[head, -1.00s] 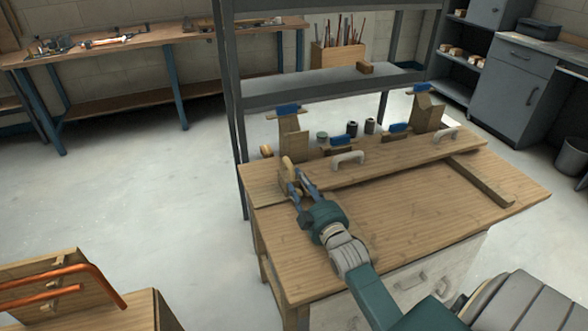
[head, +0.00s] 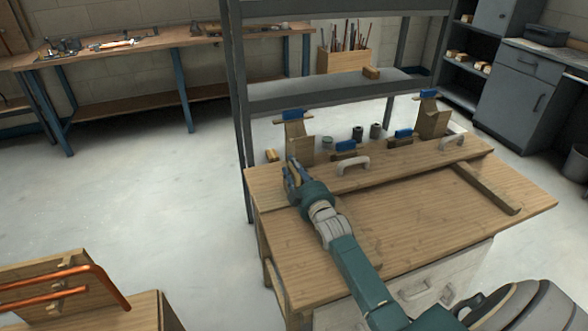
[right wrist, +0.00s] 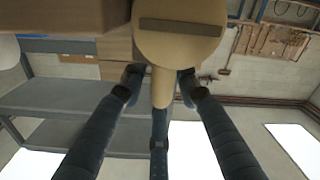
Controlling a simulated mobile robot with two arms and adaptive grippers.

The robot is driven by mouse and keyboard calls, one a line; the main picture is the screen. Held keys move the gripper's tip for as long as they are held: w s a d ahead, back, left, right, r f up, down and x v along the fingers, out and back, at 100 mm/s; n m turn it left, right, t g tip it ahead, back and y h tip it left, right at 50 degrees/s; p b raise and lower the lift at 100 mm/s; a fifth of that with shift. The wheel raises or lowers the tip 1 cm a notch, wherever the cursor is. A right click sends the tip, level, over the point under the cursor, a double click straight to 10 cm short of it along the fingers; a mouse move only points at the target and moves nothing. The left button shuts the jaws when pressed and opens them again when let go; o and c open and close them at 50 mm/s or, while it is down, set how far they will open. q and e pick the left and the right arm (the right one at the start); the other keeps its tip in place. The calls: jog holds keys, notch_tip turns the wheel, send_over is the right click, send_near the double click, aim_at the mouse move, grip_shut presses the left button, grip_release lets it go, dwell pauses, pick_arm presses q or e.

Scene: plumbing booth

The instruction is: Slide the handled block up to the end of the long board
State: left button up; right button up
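The long board (head: 400,162) lies along the back of the workbench. It has two pale handles, one near its middle (head: 353,164) and one toward its right end (head: 453,140). My right gripper (head: 294,170) is at the board's left end. The handled block is mostly hidden behind my fingers in the head view. In the right wrist view a wooden peg-like handle (right wrist: 162,86) runs between my fingertips (right wrist: 160,84), below a rounded wooden piece (right wrist: 180,30) with a dark slot. The fingers seem closed on this handle. My left gripper is not in view.
Upright wooden pieces with blue tops (head: 298,137) (head: 432,115) stand behind the board, with dark cylinders (head: 376,130) between them. A wooden bar (head: 487,188) lies at the right. A grey shelf frame (head: 340,93) rises behind. The bench front is mostly clear.

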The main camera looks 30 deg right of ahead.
grip_shut()
jog(key=shift+d, duration=0.2)
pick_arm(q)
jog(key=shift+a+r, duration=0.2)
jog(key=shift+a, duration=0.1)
pick_arm(e)
jog(key=shift+o, duration=1.6)
grip_release()
jog(key=shift+s, duration=0.1)
jog(key=v, duration=1.2)
